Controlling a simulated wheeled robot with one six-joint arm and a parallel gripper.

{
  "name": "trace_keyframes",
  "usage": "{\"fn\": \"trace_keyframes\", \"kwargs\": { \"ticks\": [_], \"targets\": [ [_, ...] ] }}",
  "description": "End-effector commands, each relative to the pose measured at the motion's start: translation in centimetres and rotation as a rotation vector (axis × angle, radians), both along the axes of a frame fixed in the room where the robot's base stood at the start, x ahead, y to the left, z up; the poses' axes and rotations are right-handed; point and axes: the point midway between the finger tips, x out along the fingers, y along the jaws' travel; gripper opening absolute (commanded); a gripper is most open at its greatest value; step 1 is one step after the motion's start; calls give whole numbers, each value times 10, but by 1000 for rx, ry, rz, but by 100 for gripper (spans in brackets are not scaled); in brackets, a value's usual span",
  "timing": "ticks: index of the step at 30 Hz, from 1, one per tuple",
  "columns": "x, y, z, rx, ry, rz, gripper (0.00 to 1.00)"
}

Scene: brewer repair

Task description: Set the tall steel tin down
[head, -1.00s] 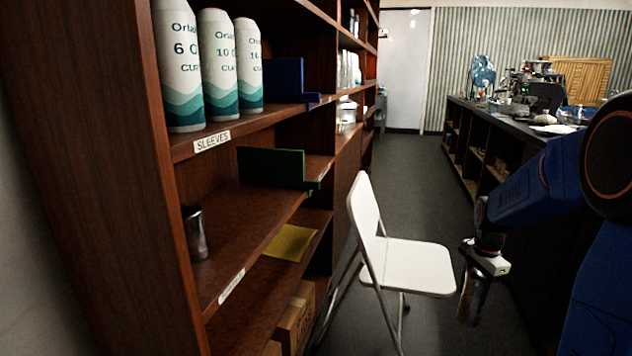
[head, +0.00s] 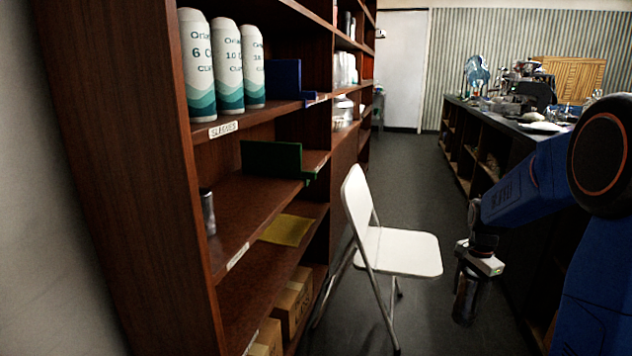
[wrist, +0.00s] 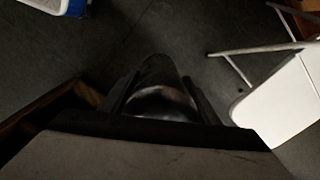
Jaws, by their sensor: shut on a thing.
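My gripper (head: 474,268) is shut on a tall steel tin (head: 466,300), which hangs below it over the floor, to the right of the white chair. In the wrist view the tin (wrist: 160,90) shows as a dark, shiny cylinder between the two dark fingers (wrist: 160,100). Another steel tin (head: 208,212) stands upright on the middle shelf of the brown shelving, near its left end.
A white folding chair (head: 400,252) stands between the shelving (head: 140,200) and my arm. A green bracket (head: 272,160) and yellow cloth (head: 287,230) lie on lower shelves. A dark counter (head: 462,150) runs along the right.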

Motion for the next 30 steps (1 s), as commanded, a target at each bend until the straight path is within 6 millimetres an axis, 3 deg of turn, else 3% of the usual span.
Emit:
{"fn": "trace_keyframes", "kwargs": {
  "ticks": [8, 14, 30],
  "targets": [
    [23, 11, -22, 0, 2, 134, 27],
    [49, 26, -49, 2, 5, 298, 27],
    [131, 99, -165, 2, 4, 925, 27]
  ]
}}
